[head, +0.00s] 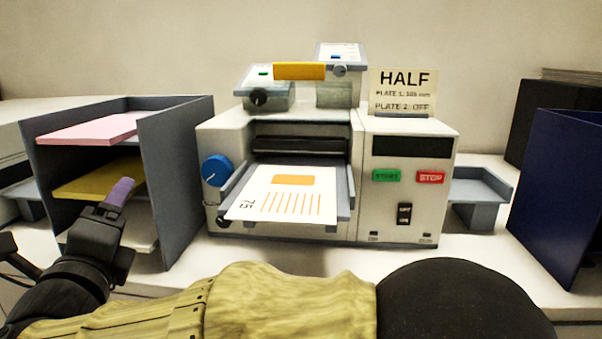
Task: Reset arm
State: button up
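My gripper (117,193) is at the lower left of the head view, dark with a purple tip pointing up and slightly right. It is in front of the grey shelf unit (169,181). Its tip overlaps the shelf opening in the picture; I cannot tell whether it touches anything. Only one purple tip shows clearly, so its opening cannot be judged. My arm runs along the bottom edge, in a yellowish sleeve, with a large black joint at the lower right.
The shelf holds pink (90,130) and yellow (97,181) sheets. A printing machine (400,215) stands centre, with a printed sheet (285,193) on its tray and a "HALF" sign (403,91) on top. A grey tray (480,185) and blue panel (560,190) are at right.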

jog(key=a+f+n+g+y, duration=0.2)
jog(key=a+f+n+y, duration=0.1)
jog(key=a+n+y, duration=0.4)
notch_tip(320, 180, down, 18)
jog(key=n+g+p, duration=0.1)
jog(key=n+g, duration=0.9)
jog(key=n, duration=0.2)
jog(key=d+f+n+g+h, duration=0.2)
jog(key=d+f+h, duration=0.1)
jog(key=d+f, duration=0.55)
jog(key=d+f+n+g+h, duration=0.25)
jog(key=d+f, duration=0.25)
jog(key=d, duration=0.7)
jog(key=s+d+f+m+h, duration=0.15)
jog(key=d+h, duration=0.35)
jog(key=d, duration=2.3)
jog(key=w+p+v, duration=0.2)
jog(key=p+v, duration=1)
jog(key=w+a+r+p+v, duration=0.1)
jog(key=w+p+v, duration=0.2)
jog(key=p+v, duration=0.9)
jog(key=shift+s+d+r+m, duration=0.2)
jog(key=shift+d+r+m, duration=0.1)
jog(key=shift+d+m, duration=0.1)
